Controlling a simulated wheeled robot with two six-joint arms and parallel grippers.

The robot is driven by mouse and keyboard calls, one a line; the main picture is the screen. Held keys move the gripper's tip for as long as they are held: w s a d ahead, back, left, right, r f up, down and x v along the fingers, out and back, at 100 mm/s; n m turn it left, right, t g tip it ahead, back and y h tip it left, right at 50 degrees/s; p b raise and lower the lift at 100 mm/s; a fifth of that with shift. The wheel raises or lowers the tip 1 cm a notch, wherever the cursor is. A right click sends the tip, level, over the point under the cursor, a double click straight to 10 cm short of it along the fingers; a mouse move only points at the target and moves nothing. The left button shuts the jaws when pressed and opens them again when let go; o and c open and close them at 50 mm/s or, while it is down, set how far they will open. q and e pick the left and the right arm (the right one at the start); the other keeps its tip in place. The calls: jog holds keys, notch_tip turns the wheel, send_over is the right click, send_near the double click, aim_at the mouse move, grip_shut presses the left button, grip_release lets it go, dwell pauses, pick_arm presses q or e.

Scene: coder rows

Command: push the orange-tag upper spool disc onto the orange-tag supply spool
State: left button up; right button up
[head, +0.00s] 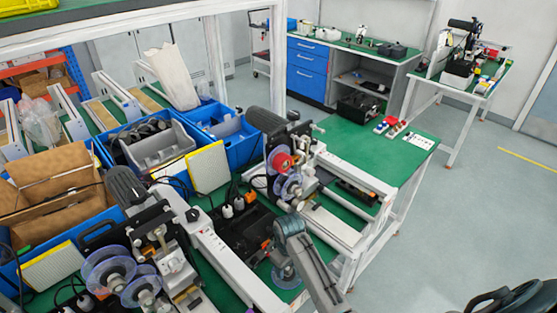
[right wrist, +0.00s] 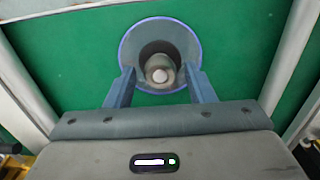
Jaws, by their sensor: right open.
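A clear disc with a bluish rim (right wrist: 131,44) lies flat on the green table in the right wrist view, with a dark round hub and pale centre. It also shows in the head view (head: 287,280), partly behind my arm. My right gripper (right wrist: 160,76) is open, its fingers either side of the hub and over the disc; contact is unclear. It is also in the head view (head: 278,258). The rear coder carries a red-centred spool (head: 281,162) and a clear disc (head: 289,189). The front coder carries clear discs (head: 109,268). I cannot tell which has the orange tag. My left gripper is out of view.
White conveyor rails (head: 228,255) flank the work spot. Black parts with white plugs (head: 228,210) stand beside the rear coder. Blue crates (head: 228,128) and a cardboard box (head: 50,180) are at left. The green tabletop (head: 365,140) is mostly clear behind the rear coder.

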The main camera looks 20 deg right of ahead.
grip_shut()
jog(key=shift+r, duration=2.5)
